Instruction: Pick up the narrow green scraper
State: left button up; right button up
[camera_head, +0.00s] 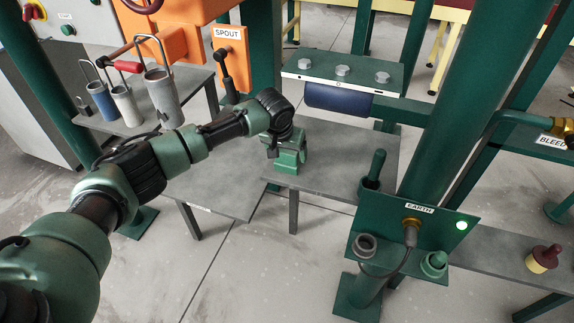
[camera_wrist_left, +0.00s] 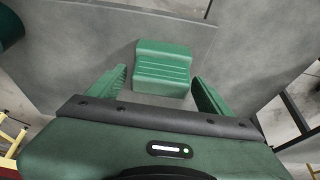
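A green stepped block with ridges across its top, which I take to be the narrow green scraper, lies on a grey table in the left wrist view (camera_wrist_left: 163,68). In the head view it shows low under my left gripper (camera_head: 288,163), partly hidden by it. My left gripper (camera_head: 287,146) points down over it. In the left wrist view its two green fingers (camera_wrist_left: 160,84) stand apart on either side of the block, with visible gaps. I cannot tell the height left between fingertips and table. My right gripper is not in view.
The grey table (camera_head: 335,150) is mostly bare around the block. A green-handled tool (camera_head: 375,166) stands in a holder at its right edge. A blue roller (camera_head: 338,98) hangs under a green plate behind. Metal cups (camera_head: 162,98) stand on the left shelf. A green post rises right.

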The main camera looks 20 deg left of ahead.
pick_arm(q)
grip_shut()
jog(key=shift+r, duration=0.15)
notch_tip(320, 180, up, 20)
jog(key=b, duration=0.2)
dwell(0.3)
